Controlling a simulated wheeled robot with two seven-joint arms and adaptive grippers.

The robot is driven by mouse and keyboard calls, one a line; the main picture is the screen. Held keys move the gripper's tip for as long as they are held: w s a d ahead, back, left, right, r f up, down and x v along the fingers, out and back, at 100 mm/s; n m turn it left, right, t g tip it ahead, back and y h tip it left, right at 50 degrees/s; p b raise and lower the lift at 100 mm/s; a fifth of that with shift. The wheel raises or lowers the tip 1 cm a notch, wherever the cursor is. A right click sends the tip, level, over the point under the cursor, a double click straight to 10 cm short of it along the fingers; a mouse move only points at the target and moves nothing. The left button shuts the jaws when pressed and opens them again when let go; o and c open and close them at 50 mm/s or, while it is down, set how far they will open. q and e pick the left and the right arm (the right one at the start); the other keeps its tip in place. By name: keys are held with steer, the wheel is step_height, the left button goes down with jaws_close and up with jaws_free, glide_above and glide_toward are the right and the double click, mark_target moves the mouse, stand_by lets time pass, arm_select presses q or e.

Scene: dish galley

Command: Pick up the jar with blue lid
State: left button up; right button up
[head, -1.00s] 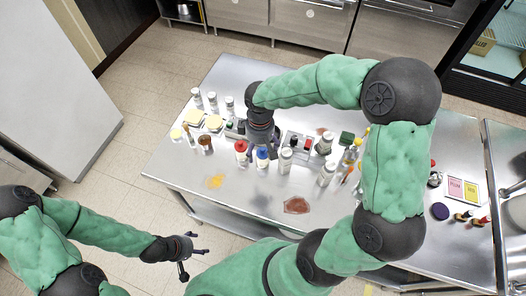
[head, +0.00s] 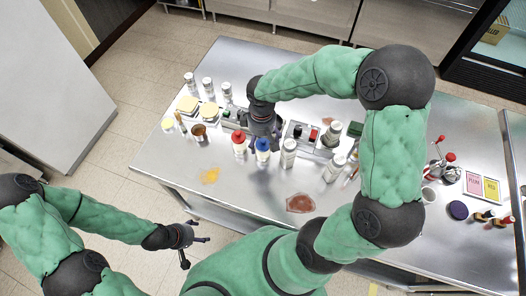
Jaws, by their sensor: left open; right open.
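The jar with the blue lid (head: 262,151) stands upright on the steel table (head: 236,185), between a red-lidded jar (head: 239,146) and a white-capped jar (head: 288,153). My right gripper (head: 264,138) points down just behind the blue-lidded jar, and its open fingers are partly hidden by the jars. I cannot tell whether it touches the jar. My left gripper (head: 194,244) is open and empty, off the table's front left edge.
Several white-capped jars (head: 208,87), sponges (head: 187,104) and a brown cup (head: 199,132) stand at the left. A tray of small items (head: 301,134) is right of my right gripper. Bottles and cards (head: 481,187) lie at the right.

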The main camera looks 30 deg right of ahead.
step_height(320, 180, down, 7)
steer(key=shift+w+f+b, duration=0.15)
steer(key=shift+f+b, duration=0.05)
steer(key=shift+b, duration=0.7)
steer(key=c, duration=1.5)
